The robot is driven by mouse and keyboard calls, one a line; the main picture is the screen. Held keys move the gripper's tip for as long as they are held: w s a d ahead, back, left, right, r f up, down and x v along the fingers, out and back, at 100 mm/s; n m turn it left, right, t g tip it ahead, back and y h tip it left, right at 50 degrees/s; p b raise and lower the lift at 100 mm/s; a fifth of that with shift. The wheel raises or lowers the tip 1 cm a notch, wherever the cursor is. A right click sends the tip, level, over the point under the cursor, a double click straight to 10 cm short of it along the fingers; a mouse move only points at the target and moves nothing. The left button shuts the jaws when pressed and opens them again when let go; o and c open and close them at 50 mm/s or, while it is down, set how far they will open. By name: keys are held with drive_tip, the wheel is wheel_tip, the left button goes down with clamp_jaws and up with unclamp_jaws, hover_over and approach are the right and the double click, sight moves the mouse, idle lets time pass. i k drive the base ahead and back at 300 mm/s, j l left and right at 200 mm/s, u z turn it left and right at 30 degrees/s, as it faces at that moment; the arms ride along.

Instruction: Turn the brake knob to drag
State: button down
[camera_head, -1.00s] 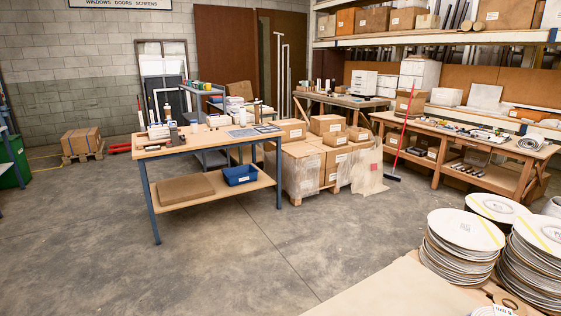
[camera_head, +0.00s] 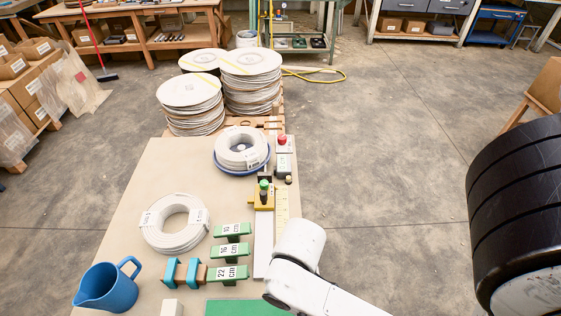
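I cannot tell for sure which part is the brake knob. A small yellow fixture (camera_head: 263,200) on the bench carries a green knob (camera_head: 264,184) with a dark part in front of it. Beyond it is a red button (camera_head: 282,139) on a pale box. My white arm (camera_head: 299,246) reaches in at the bottom, right of the yellow fixture. My gripper's fingers do not show.
The bench (camera_head: 150,170) holds white coils (camera_head: 174,222), a blue jug (camera_head: 108,287), and green blocks marked 10, 16 and 22 cm (camera_head: 229,273). Stacks of round plates (camera_head: 190,92) stand behind. Open concrete floor lies to the right.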

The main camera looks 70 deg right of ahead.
sight(282, 138)
drive_tip(key=k+j+z, duration=0.1)
drive_tip(key=z, duration=1.15)
drive_tip(key=k+l, duration=0.05)
drive_tip(key=k, duration=0.05)
